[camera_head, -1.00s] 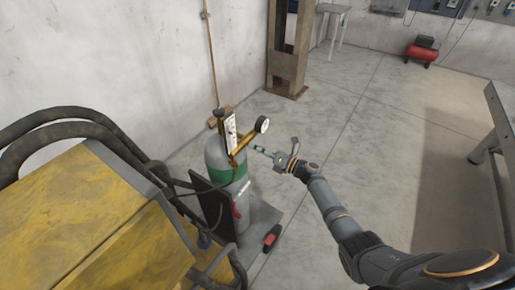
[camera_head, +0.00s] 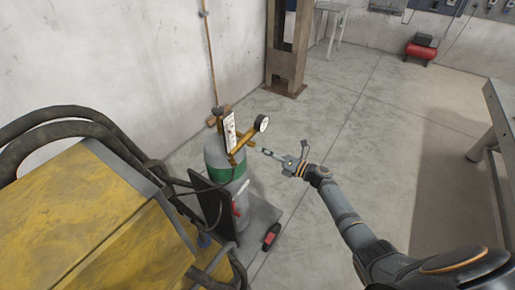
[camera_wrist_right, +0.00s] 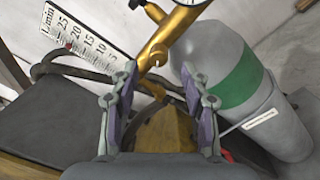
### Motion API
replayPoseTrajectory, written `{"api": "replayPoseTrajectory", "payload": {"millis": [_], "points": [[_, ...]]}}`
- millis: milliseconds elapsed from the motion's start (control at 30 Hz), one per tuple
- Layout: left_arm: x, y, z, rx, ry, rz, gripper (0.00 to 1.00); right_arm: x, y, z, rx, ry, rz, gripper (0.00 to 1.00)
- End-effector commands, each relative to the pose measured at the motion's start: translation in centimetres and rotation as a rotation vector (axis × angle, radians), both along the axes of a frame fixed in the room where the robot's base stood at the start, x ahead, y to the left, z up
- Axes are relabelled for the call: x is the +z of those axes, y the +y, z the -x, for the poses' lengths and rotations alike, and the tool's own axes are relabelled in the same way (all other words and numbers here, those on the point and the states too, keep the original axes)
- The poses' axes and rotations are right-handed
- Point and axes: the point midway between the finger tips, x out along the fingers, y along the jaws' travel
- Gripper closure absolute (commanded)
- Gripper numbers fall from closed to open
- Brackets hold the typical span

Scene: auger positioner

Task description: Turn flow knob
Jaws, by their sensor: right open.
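The gas cylinder (camera_head: 222,160), grey with a green band, stands with a brass regulator (camera_head: 238,143) on top. The regulator carries a round gauge (camera_head: 262,123) and a white flow meter scale (camera_head: 229,130). My right gripper (camera_head: 263,152) is just right of the regulator. In the right wrist view its fingers (camera_wrist_right: 159,76) are open and apart, with nothing clearly held. The brass regulator (camera_wrist_right: 178,28) runs diagonally beyond the fingertips, with a rounded brass end (camera_wrist_right: 156,56) near the gap. I cannot tell for sure which part is the flow knob. My left gripper is out of view.
A yellow machine (camera_head: 90,215) with thick black hoses (camera_head: 60,125) fills the lower left. The cylinder rests on a grey cart base (camera_head: 262,222) near the wall. A workbench (camera_head: 500,125) stands at the right. The floor (camera_head: 345,140) between is open.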

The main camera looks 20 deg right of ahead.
Motion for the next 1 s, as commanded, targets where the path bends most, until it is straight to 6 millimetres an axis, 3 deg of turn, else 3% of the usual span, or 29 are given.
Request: {"api": "replayPoseTrajectory", "payload": {"millis": [100,333,900,1000], "points": [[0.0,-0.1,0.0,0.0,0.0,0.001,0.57,-0.2,-2.0,2.5,0.001,0.004,0.005,0.54],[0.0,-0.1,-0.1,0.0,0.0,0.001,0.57,-0.3,-4.5,5.6,0.001,0.002,0.003,0.54],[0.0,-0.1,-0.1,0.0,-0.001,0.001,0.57,-0.2,-5.0,6.2,0.001,0.0,0.0,0.54],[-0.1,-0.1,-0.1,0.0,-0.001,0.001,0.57,-1.3,-4.9,6.4,-0.003,0.003,0.034,0.54]]}}
